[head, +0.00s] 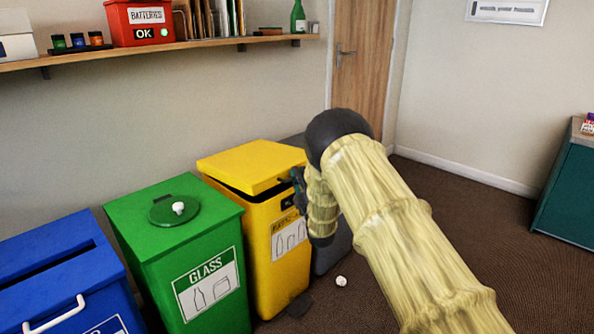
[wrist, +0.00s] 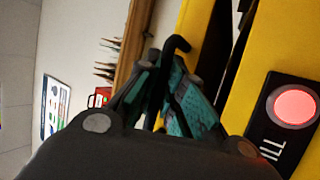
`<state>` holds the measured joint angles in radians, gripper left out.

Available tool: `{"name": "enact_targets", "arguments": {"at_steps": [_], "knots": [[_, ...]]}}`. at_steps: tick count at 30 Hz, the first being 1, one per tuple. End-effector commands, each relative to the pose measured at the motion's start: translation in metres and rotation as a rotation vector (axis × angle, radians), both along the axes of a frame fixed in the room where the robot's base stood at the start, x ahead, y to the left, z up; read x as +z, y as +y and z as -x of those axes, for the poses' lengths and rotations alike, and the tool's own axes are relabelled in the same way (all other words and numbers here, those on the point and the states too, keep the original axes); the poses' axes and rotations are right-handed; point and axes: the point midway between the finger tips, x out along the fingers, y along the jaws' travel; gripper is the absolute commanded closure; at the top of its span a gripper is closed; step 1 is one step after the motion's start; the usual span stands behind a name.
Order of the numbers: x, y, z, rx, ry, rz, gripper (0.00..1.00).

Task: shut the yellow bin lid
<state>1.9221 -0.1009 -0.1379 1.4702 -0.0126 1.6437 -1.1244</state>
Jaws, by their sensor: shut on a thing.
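The yellow bin (head: 264,263) stands against the wall, right of the green bin. Its yellow lid (head: 250,163) is slightly raised at the front, with a dark gap under its edge. In the wrist view the lid (wrist: 196,20) and bin body (wrist: 262,62) show with this gap between them. My gripper (head: 297,187) is at the lid's front right edge. In the wrist view my gripper's teal fingers (wrist: 172,85) are closed around a thin black hooked bar (wrist: 178,43), apparently the lid's handle. My arm hides part of the bin's right side.
The green glass bin (head: 165,262) and blue bin (head: 60,270) stand to the left. A small white crumpled thing (head: 341,281) lies on the floor. A shelf (head: 215,45) runs above. A red light (wrist: 295,106) glows on the yellow bin's panel. Floor at right is clear.

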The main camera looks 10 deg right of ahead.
Motion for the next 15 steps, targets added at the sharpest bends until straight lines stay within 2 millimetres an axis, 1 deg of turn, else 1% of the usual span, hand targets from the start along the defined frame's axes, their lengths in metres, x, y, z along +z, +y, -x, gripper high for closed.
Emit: {"name": "enact_targets", "arguments": {"at_steps": [1,6,9,15], "knots": [[-0.013,-0.004,0.000,-0.004,0.000,0.001,1.00],[-0.035,-0.007,-0.003,-0.005,-0.001,0.002,1.00],[-0.044,-0.007,-0.003,-0.005,0.001,0.002,1.00],[-0.052,-0.008,-0.004,-0.006,0.002,0.002,1.00]]}}
